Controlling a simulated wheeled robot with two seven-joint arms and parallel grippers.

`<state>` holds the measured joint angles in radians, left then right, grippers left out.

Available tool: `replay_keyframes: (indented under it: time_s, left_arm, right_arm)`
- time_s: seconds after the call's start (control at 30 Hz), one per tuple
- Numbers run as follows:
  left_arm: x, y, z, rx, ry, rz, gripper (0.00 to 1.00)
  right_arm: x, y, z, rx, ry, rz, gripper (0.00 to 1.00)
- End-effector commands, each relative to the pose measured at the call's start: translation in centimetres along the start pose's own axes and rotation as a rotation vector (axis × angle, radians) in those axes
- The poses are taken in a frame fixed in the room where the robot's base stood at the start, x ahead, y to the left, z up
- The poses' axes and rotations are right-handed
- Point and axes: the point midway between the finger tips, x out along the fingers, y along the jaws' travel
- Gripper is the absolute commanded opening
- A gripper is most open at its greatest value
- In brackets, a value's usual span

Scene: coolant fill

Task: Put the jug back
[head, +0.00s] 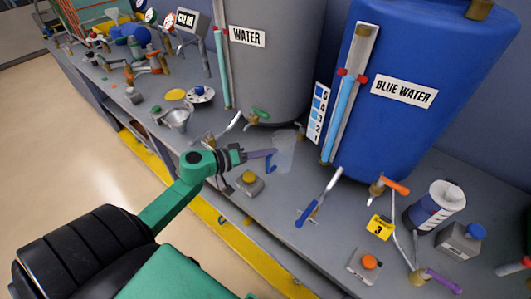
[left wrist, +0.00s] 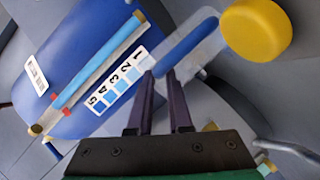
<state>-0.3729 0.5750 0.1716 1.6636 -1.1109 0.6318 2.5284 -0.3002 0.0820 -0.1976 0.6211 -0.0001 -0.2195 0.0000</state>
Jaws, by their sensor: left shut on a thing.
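The jug (head: 286,154) is clear with a blue handle (head: 271,163). It is in front of the grey WATER tank, left of the blue tank. My left gripper (head: 265,155) is shut on the handle. In the left wrist view the blue handle (left wrist: 187,46) lies at the tips of the dark fingers (left wrist: 168,82), with the clear jug body (left wrist: 207,48) beside it. I cannot tell whether the jug touches the bench or holds liquid. My right gripper is not in view.
The BLUE WATER tank (head: 420,100) and WATER tank (head: 270,60) stand behind. A yellow-knobbed box (head: 249,182) is near the gripper.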

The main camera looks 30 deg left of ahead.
Motion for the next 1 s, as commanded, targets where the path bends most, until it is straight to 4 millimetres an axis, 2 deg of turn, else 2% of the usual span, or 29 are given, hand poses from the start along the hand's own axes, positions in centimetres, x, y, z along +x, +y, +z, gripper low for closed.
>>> replay_keyframes:
  time_s: [0.03,0.07,0.1,0.13,0.47,0.57,0.67,1.0]
  left_arm:
    - [0.0,-0.1,0.1,-0.001,0.0,0.0,0.0]
    - [0.0,-0.2,0.1,-0.001,0.0,-0.001,0.21]
    - [0.0,-0.1,0.1,0.0,0.0,-0.001,0.36]
    - [0.0,-0.1,0.1,0.0,0.0,-0.001,0.47]
    - [0.0,-0.1,0.0,0.0,0.0,-0.001,0.47]
    - [-0.6,-0.1,0.0,-0.002,-0.001,-0.004,0.47]
    - [-2.1,-0.1,0.1,-0.001,-0.003,-0.005,0.47]
    - [-10.5,-0.1,0.1,-0.002,-0.003,-0.005,0.47]
  right_arm:
    - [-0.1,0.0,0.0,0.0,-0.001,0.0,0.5]
    - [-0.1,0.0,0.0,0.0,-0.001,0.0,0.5]
    - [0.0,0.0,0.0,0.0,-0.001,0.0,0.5]
    - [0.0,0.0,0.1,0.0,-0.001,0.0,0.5]
    - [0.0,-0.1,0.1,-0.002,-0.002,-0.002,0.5]
    - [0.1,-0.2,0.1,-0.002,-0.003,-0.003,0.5]
    - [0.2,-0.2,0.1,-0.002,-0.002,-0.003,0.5]
    - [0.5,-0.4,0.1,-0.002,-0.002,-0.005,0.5]
